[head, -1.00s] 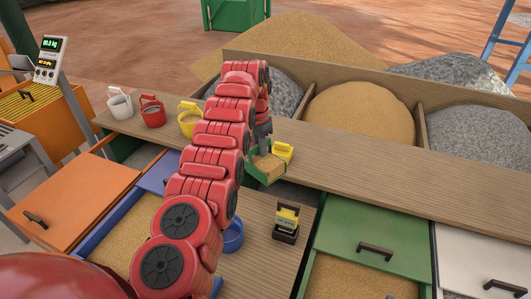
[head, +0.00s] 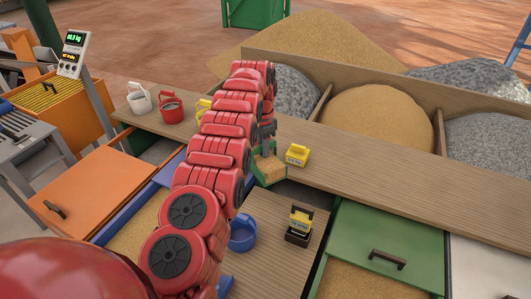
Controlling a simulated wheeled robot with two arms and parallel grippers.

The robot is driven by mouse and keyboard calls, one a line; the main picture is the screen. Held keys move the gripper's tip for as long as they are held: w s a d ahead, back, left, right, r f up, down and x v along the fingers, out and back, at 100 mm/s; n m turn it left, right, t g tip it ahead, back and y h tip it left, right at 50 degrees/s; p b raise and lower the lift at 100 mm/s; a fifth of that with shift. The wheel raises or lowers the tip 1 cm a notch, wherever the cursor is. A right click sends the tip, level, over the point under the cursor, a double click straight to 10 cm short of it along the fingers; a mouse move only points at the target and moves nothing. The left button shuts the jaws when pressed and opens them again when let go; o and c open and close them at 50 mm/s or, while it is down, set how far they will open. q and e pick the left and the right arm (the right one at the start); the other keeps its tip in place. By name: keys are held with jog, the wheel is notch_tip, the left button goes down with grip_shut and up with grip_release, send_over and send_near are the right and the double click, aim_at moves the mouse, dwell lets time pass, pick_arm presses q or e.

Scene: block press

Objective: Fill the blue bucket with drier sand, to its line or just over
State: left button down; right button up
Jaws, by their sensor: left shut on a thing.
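The blue bucket (head: 243,235) stands on the wooden bench in front of me, partly behind my left arm. How much it holds does not show. My left gripper (head: 266,143) is shut on a green scoop (head: 270,180), its fingers partly hidden by the arm. The scoop has tan sand in it and is beyond and above the bucket, apart from it. Tan sand lies in a blue-sided drawer (head: 97,239) and in a green-fronted drawer (head: 335,254). Which sand is drier I cannot tell. My right gripper is not in view.
White (head: 139,102), red (head: 172,112) and yellow (head: 203,108) buckets stand on the back shelf. A yellow block (head: 297,155) sits right of the scoop, and a yellow-black one (head: 300,226) right of the blue bucket. Bins of sand (head: 378,118) and grey gravel (head: 490,143) lie behind.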

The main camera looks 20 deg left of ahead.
pick_arm(q)
jog(key=shift+w+a, duration=0.1)
jog(key=shift+a, duration=0.2)
jog(key=shift+a+m, duration=0.3)
jog(key=shift+a, duration=0.05)
jog(key=shift+a+f+p, duration=0.15)
jog(key=shift+a+p, duration=0.15)
jog(key=shift+s+a+m, duration=0.35)
jog(key=shift+a+m, duration=0.15)
jog(key=shift+a, duration=0.15)
jog(key=shift+s+a+m+p, duration=0.1)
jog(key=shift+a+m+p, duration=0.2)
jog(key=shift+a+p, duration=0.1)
jog(key=shift+s+f, duration=0.1)
jog(key=shift+f, duration=0.05)
jog(key=shift+a, duration=0.1)
